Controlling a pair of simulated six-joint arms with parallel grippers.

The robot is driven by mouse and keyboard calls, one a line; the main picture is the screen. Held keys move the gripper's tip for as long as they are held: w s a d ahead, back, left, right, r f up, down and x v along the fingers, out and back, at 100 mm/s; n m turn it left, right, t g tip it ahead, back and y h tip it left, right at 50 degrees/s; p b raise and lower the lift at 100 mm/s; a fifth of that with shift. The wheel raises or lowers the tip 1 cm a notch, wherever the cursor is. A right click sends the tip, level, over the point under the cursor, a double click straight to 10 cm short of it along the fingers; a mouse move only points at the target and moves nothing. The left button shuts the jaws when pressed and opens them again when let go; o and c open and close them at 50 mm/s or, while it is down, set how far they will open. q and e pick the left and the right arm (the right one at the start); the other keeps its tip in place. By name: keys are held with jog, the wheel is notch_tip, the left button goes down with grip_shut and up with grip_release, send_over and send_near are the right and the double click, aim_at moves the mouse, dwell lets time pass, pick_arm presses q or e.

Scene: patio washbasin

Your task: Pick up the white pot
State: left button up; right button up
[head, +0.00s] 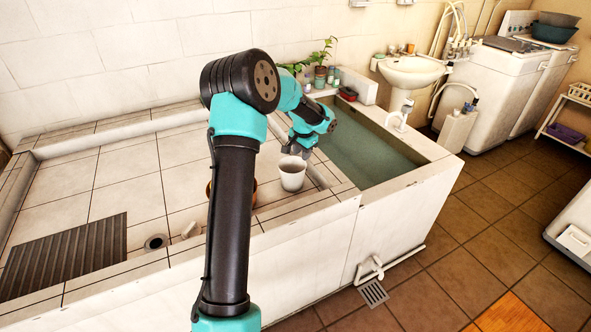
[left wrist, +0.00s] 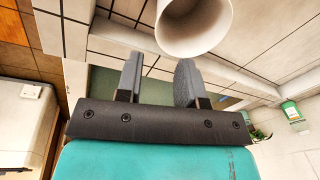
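The white pot (head: 292,175) stands upright on the tiled ledge near the basin, just right of my left arm. In the left wrist view the white pot (left wrist: 193,26) shows its open mouth just beyond the fingertips, offset toward the right finger. My left gripper (head: 298,148) is above and behind the pot's rim in the head view. In the left wrist view the left gripper (left wrist: 160,60) has its two fingers apart with nothing between them. I cannot tell whether the right finger touches the rim. My right gripper is in neither view.
A brown pot (head: 254,190) is mostly hidden behind my left arm. The water basin (head: 365,152) lies to the right. Potted plants (head: 320,72) and small containers stand at its back. A dark ribbed mat (head: 65,255) lies at left; the tiles behind it are clear.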

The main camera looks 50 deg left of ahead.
pick_arm(q)
jog(key=shift+g, duration=0.4)
jog(key=r, duration=0.4)
jog(key=shift+w+d, duration=0.2)
jog(key=shift+w, duration=0.15)
send_near(301, 175)
jog(key=f, duration=0.2)
jog(key=a+f, duration=0.1)
jog(key=f, duration=0.2)
jog(key=shift+a+f, duration=0.1)
jog(key=shift+f, duration=0.25)
jog(key=shift+w+a+f, duration=0.1)
jog(key=shift+f, duration=1.2)
jog(key=shift+a+f, duration=0.1)
jog(key=shift+f, duration=1.2)
